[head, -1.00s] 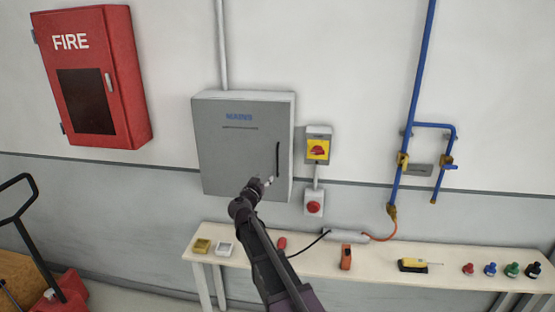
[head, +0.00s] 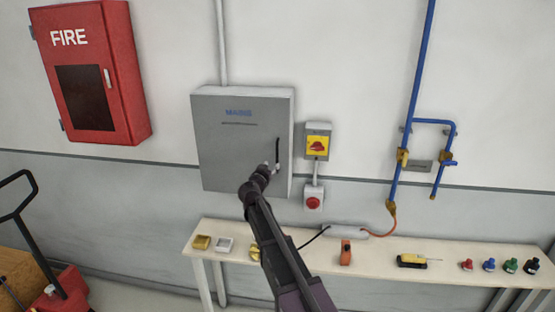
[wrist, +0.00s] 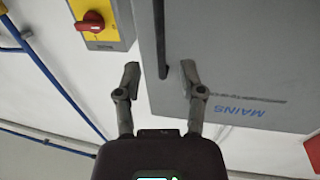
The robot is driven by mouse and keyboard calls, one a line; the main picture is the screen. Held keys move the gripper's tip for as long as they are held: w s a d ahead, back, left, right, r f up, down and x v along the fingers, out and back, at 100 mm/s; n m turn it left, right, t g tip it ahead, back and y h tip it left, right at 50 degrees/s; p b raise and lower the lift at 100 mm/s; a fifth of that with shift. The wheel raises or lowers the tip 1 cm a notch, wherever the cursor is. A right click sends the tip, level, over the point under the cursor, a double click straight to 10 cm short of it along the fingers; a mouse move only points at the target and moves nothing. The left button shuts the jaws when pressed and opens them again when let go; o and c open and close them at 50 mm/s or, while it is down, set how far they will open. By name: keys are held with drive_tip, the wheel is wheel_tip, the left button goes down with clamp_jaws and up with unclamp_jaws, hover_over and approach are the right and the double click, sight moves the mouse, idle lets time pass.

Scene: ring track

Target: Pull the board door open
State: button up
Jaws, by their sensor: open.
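The board is a grey wall cabinet marked MAINS (head: 225,150), and its door is shut in the head view. A black upright bar handle (head: 278,150) sits near the door's right edge. In the wrist view the door (wrist: 240,50) fills the upper right and the handle (wrist: 161,50) comes down between my fingers. My gripper (head: 272,168) is at the lower end of the handle in the head view. In the wrist view my gripper (wrist: 160,75) is open, with one finger on each side of the handle's end. I cannot tell whether either finger touches it.
A yellow and grey switch with a red knob (head: 317,144) is close to the cabinet's right, with a red button box (head: 313,200) below. A bench (head: 380,252) with small items runs underneath. A red FIRE cabinet (head: 125,90) hangs to the left.

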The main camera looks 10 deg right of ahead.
sight(277, 159)
drive_tip(key=shift+x, duration=3.55)
clamp_jaws()
drive_tip(key=shift+d, duration=0.1)
drive_tip(key=shift+s, duration=0.1)
